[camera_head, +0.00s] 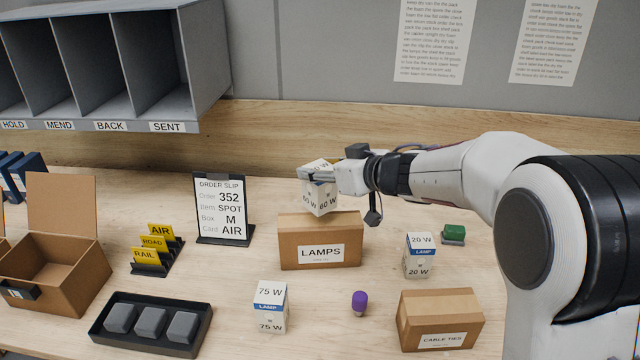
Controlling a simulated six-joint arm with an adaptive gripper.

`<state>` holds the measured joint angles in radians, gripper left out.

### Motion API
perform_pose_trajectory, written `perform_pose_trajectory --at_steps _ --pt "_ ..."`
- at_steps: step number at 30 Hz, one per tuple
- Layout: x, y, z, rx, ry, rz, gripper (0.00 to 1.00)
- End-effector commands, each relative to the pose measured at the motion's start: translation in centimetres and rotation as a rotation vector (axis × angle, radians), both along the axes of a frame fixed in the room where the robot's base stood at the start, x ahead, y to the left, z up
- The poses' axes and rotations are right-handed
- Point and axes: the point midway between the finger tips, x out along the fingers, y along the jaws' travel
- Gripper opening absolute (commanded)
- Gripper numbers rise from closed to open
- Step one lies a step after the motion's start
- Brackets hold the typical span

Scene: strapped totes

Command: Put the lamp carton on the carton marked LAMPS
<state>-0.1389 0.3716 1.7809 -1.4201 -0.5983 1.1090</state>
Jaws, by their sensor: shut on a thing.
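My gripper (318,174) comes in from the right and is shut on a white lamp carton (320,201) marked 60 W. The held carton is over the top of the brown carton marked LAMPS (320,252), and its lower end is at or just above that top. I cannot tell whether they touch. The gripper fingers hide part of the held carton's upper end. Two other lamp cartons stand upright on the table: a 75 W one (270,308) at the front and a 20 W one (419,256) to the right.
A brown CABLE TIES carton (440,320) stands front right, with a purple object (359,303) and a green item (453,234) nearby. An order slip stand (222,208) reads Item SPOT. Left are yellow card dividers (155,250), a black tray (150,324) and an open box (60,245).

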Motion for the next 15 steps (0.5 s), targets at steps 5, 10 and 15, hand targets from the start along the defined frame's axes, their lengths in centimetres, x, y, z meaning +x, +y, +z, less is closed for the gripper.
perform_pose_trajectory --at_steps 5,10,15 --pt "0.01 0.01 -0.13 0.000 -0.001 0.000 0.17" --pt "0.01 0.01 -0.12 0.000 -0.001 0.000 0.17" --pt "0.02 0.00 -0.70 0.001 0.001 0.000 0.17"
